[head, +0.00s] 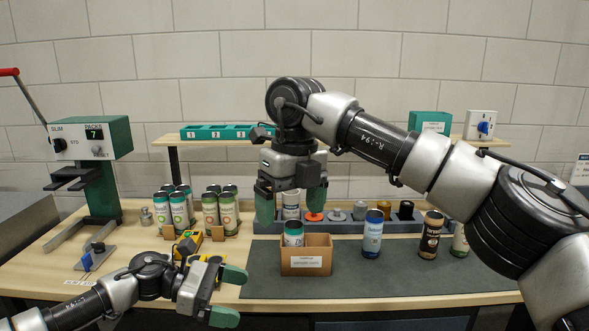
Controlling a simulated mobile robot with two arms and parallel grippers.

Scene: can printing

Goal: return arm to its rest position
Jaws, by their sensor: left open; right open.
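My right gripper (290,201) points down, open and empty, with green fingertips apart. It hangs over the middle of the table, above a small cardboard box (306,262) that holds a can (293,234) with a green-rimmed top. A white can shows between the fingers, behind them. My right arm reaches in from the right edge. My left gripper (229,296) is low at the front left, open and empty, its green fingertips pointing right near the table's front edge.
Several cans (372,234) stand on the dark mat (420,275) right of the box. Green-labelled cans (179,211) stand at the left. A press (90,140) with a red-handled lever stands at far left. A raised shelf (350,143) runs behind. The mat's front right is clear.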

